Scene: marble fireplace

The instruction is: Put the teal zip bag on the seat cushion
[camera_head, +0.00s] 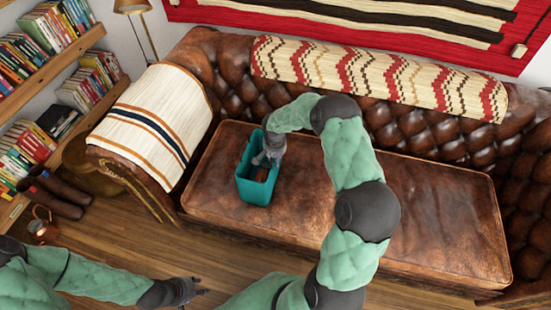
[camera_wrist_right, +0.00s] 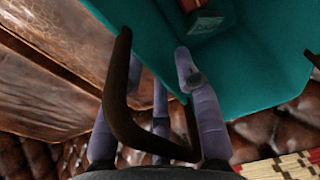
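The teal zip bag (camera_head: 258,190) stands upright on the brown leather seat cushion (camera_head: 430,225), toward its left end, with its top open. In the right wrist view the bag's teal wall (camera_wrist_right: 262,75) fills the upper right, and its dark brown handle (camera_wrist_right: 120,95) loops among my right gripper's fingers. My right gripper (camera_head: 268,155) points down at the bag's opening. Its fingers (camera_wrist_right: 160,100) are spread apart around the handle, with no firm grip visible. My left gripper (camera_head: 190,288) is open and empty, low in front of the sofa, away from the bag.
A striped cloth (camera_head: 150,125) covers the left armrest, and a patterned throw (camera_head: 380,75) lies over the backrest. Bookshelves (camera_head: 50,60), boots (camera_head: 55,190) and a copper mug (camera_head: 42,225) are at left. The cushion's right half is clear beyond my right arm.

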